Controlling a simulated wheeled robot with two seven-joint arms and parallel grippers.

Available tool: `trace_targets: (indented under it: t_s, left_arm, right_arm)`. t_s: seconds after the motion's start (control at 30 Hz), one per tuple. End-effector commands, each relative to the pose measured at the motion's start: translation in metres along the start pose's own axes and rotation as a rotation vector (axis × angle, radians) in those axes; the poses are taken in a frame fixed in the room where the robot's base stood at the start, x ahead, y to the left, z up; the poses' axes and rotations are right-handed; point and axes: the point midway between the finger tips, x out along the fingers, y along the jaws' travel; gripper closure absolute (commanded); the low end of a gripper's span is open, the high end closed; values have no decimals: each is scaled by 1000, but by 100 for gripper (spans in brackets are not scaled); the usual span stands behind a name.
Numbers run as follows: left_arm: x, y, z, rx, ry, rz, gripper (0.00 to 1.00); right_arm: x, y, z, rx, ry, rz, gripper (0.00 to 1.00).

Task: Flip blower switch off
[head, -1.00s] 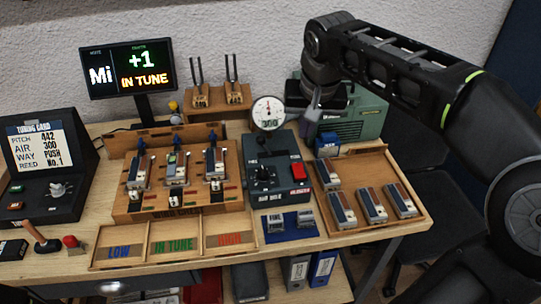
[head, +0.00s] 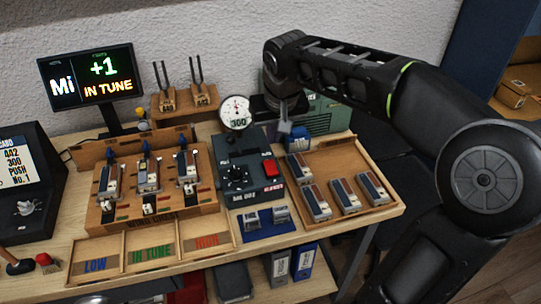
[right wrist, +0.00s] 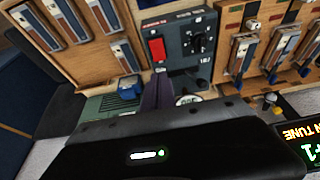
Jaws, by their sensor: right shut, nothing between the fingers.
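The blower switch (head: 270,167) is a red rocker on the right side of a dark control box (head: 240,172), above a red label. It also shows in the right wrist view (right wrist: 157,49), left of the black knob. My right gripper (head: 285,128) is shut and empty. It hangs behind and slightly right of the switch, apart from it in the head view. In the right wrist view its dark fingers (right wrist: 157,92) point up toward the box, just below the switch. I cannot tell which way the rocker is tilted. My left gripper is not in view.
A round gauge (head: 236,112) stands behind the box. A blue block (head: 298,140) and a wooden tray (head: 378,208) with several reed pieces lie to the right. The wind chest (head: 150,205) is to the left. A green case (head: 328,116) stands behind.

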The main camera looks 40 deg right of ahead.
Motion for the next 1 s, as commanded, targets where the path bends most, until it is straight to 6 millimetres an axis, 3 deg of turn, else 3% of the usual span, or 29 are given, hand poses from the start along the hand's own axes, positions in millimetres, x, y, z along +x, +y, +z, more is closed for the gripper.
trace_targets:
  t_s: [0.3, 0.5, 1.0]
  left_arm:
    - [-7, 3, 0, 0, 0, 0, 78]
    - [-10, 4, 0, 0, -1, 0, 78]
    - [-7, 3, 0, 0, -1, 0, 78]
  right_arm:
    - [64, 0, 2, 0, -4, 1, 100]
    - [89, 0, 8, 1, -3, 0, 100]
    - [99, 0, 9, 1, 0, 0, 100]
